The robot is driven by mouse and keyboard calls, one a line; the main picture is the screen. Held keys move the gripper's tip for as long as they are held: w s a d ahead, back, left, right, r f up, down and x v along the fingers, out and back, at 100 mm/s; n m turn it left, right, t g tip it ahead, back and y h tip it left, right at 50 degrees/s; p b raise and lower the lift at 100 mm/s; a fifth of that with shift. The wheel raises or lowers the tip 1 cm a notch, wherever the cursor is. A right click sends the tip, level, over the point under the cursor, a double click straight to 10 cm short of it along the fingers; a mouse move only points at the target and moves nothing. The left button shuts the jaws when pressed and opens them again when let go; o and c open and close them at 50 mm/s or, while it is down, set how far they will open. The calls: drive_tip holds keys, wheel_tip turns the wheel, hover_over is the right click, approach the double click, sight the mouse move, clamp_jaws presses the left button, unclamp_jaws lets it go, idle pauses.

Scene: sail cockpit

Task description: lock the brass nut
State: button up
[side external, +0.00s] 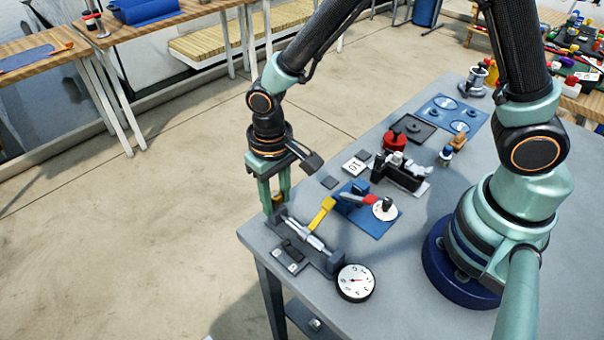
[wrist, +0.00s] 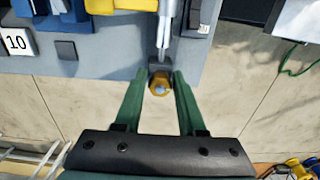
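The brass nut (wrist: 160,85) sits at the near end of a silver shaft (wrist: 165,28) in the wrist view, in front of a dark block. In the side view the nut (side external: 278,199) shows as a small gold spot at the table's left corner. My gripper (wrist: 160,76) points at the shaft end, with one green finger on each side of the nut. A narrow gap seems to show between the nut and each finger, so the fingers look open around it. In the side view my gripper (side external: 275,204) hangs upright over the fixture's end, its fingers partly hiding the nut.
The shaft's fixture runs to a dark end block (side external: 335,263) beside a white dial (side external: 355,282). A yellow lever (side external: 322,213) and a blue plate (side external: 376,225) with a red-handled part lie close by. The floor drops away beyond the table edge.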

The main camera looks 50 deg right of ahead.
clamp_jaws()
drive_tip(key=m, duration=0.4)
drive_tip(key=shift+m, duration=0.3)
drive_tip(key=m, duration=0.4)
